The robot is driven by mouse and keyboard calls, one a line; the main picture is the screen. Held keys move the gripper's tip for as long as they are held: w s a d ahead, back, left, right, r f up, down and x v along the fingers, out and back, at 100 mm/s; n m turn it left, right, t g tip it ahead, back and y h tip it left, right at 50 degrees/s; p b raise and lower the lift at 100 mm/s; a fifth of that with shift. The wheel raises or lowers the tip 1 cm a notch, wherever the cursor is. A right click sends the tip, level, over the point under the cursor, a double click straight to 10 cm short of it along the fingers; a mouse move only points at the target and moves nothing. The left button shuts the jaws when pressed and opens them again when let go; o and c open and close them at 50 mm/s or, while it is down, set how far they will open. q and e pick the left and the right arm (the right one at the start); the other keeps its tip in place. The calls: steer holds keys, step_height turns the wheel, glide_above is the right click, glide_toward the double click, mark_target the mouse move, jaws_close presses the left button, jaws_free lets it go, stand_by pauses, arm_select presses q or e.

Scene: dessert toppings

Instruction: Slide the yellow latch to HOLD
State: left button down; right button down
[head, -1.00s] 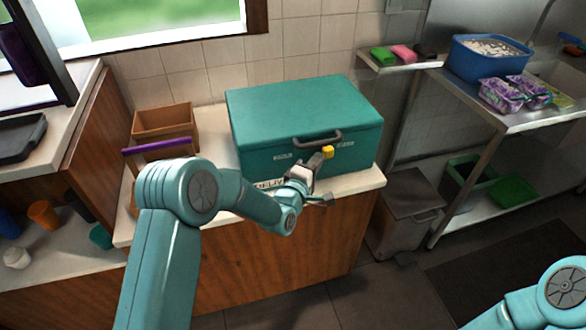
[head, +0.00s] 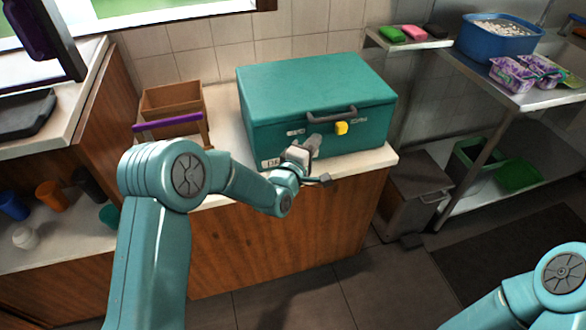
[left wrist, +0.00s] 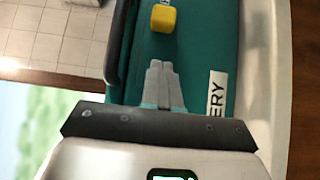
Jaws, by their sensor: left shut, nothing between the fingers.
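The teal box (head: 318,88) stands shut on the counter, with a dark handle (head: 331,115) on its front. The yellow latch (head: 341,128) sits on the front, just below the handle and right of its middle. It also shows in the left wrist view (left wrist: 163,18). My left gripper (head: 313,141) is shut and empty, lower left of the latch, with a visible gap. In the left wrist view its fingertips (left wrist: 161,66) point toward the latch. A small pale label (head: 296,132) is left of the latch, too small to read. My right gripper is out of view.
A brown wooden caddy (head: 172,100) with a purple bar stands left of the box. The counter's front edge (head: 352,167) is close below the box. A metal shelf (head: 480,72) with a blue tub (head: 497,40) is at right.

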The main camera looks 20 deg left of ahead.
arm_select(q)
steer(key=s+a+b, duration=0.2)
steer(key=s, duration=0.6)
steer(key=s+f+m+g+p, duration=0.1)
steer(key=s+f+g+p, duration=0.1)
steer(key=s+f+g, duration=0.5)
steer(key=s+f+m+g+p, duration=0.15)
steer(key=s+f, duration=0.35)
steer(key=f, duration=0.7)
steer(key=s+d+f+m+g, duration=0.2)
steer(key=s+f+m+g, duration=0.1)
steer(key=s, duration=0.6)
steer(key=s+d+f+m+g, duration=0.2)
steer(key=s+m+g, duration=0.3)
steer(key=s+m, duration=0.3)
steer(key=shift+s+f+g+h, duration=0.35)
steer(key=shift+s+f, duration=0.45)
steer(key=shift+s, duration=0.3)
